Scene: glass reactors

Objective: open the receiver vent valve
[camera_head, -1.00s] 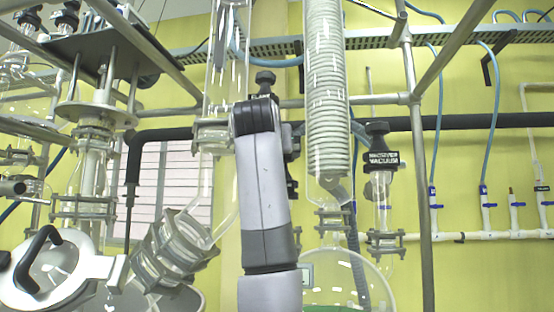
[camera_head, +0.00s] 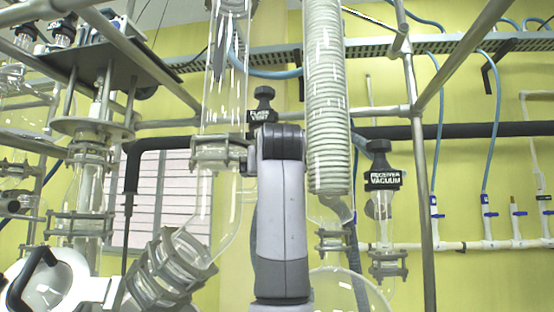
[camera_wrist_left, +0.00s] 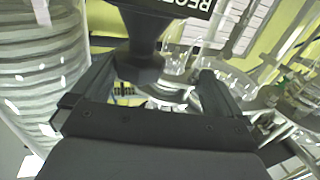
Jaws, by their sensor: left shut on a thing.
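My left gripper (camera_wrist_left: 155,78) shows in the left wrist view, its two black fingers on either side of a black valve knob (camera_wrist_left: 140,62). It is shut on this knob. A black label (camera_wrist_left: 190,6) beginning "REC" sits just above the knob; the rest of it is cut off, so I cannot read the valve's full name. A separate valve (camera_head: 381,166) labelled "RECEIVER VACUUM" stands to the right of the forearm. My right gripper is not in view.
A glass column (camera_head: 225,75) and a clamped joint (camera_head: 168,270) are close on the left. A metal post (camera_head: 418,170) stands at right.

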